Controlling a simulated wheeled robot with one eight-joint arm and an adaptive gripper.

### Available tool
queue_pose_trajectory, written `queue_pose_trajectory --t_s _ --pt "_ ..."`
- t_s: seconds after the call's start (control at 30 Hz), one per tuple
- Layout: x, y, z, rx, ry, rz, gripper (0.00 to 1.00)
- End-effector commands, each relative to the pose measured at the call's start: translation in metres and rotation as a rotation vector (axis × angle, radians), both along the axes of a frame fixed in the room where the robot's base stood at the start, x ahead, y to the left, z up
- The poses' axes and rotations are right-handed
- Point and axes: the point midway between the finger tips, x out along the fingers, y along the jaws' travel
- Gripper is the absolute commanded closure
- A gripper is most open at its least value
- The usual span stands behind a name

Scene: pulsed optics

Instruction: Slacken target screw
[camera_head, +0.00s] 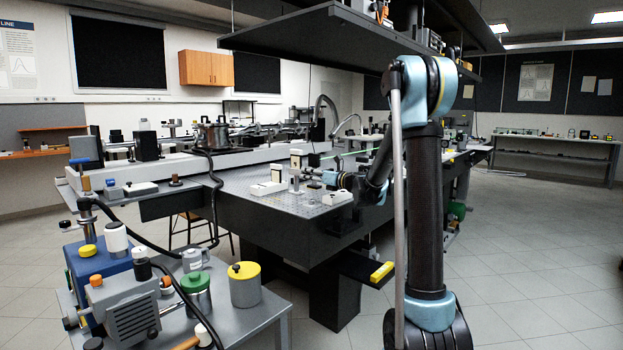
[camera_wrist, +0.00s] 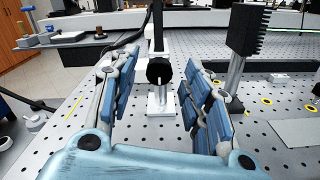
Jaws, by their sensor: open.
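In the wrist view a round black knob (camera_wrist: 159,72) faces me on a dark upright post with a pale base (camera_wrist: 160,102). It looks like the screw head, though no label marks it as the target. My gripper (camera_wrist: 154,66) is open, with one blue padded finger on each side of the knob in the picture. Clear gaps show on both sides, and nothing is held. I cannot tell how deep the knob sits between the fingers. In the head view my gripper (camera_head: 314,174) is small over the optical table (camera_head: 240,186), and the knob cannot be made out.
A tall black finned block (camera_wrist: 246,45) on a post stands right of my gripper. Yellow-ringed holes (camera_wrist: 267,100) mark the perforated tabletop. A dark cable runs behind the left finger. In the head view a shelf (camera_head: 350,35) hangs above the table, and a cart (camera_head: 240,315) stands front left.

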Motion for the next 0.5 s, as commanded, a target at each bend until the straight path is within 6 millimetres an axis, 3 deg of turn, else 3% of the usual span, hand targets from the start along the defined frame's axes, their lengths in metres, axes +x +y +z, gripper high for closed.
queue_pose_trajectory --t_s 0.33,0.5 --pt "0.0016 0.0024 0.0 0.0 0.0 0.001 0.58" --pt "0.0016 0.0023 0.0 0.0 0.0 0.001 0.97"
